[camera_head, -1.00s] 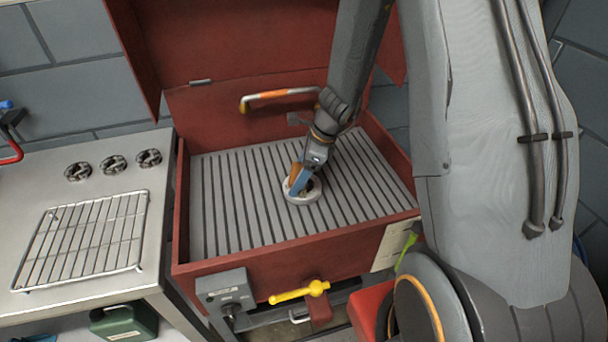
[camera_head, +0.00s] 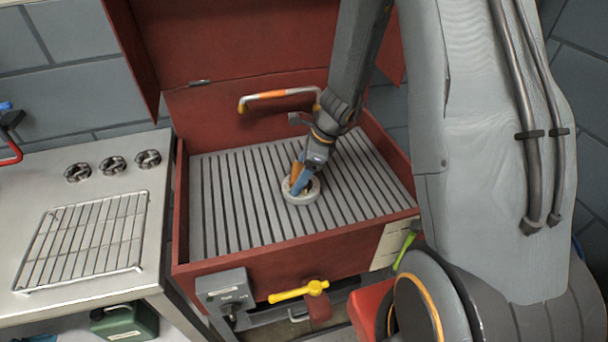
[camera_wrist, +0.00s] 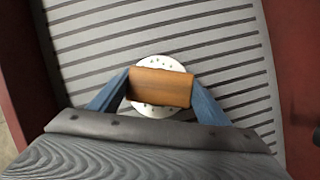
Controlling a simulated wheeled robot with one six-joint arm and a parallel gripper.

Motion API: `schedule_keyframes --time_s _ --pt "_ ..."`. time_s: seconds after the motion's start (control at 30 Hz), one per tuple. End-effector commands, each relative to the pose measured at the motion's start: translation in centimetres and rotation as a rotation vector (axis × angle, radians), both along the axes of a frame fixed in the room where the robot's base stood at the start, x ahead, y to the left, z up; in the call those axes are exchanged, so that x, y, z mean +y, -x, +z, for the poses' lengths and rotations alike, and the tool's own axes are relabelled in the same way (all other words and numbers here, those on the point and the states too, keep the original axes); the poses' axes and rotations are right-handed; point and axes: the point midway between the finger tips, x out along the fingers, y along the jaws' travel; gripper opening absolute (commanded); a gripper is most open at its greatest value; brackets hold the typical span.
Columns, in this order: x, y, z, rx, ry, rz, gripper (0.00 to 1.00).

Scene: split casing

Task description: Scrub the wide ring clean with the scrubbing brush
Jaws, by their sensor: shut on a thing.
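The wide ring (camera_head: 300,198) is a pale, round piece lying on the slatted grey floor of the red washing cabinet. In the wrist view the pale round face (camera_wrist: 157,110) shows a row of small dark spots near its edge. My gripper (camera_head: 300,184) is shut on the brush, whose wooden brown handle (camera_wrist: 160,87) lies between my two blue fingers. In the head view the handle (camera_head: 296,172) stands over the ring. The brush's bristles are hidden, so I cannot tell whether they touch the ring.
The red cabinet's walls (camera_head: 180,205) surround the slatted floor (camera_head: 225,190), which is otherwise clear. Its raised lid has an orange handle (camera_head: 272,95). A steel table with a wire rack (camera_head: 85,240) stands at left. A yellow valve lever (camera_head: 300,291) is on the front.

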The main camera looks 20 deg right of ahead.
Motion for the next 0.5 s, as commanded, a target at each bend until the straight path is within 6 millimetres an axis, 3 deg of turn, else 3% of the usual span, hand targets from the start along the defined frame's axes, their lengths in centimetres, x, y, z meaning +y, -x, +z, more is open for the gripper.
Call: schedule_keyframes --time_s 0.13,0.5 --pt "1.2 0.0 -0.7 0.003 -0.001 -0.004 0.46" --pt "1.6 0.1 3.1 0.002 0.000 -0.009 0.46"
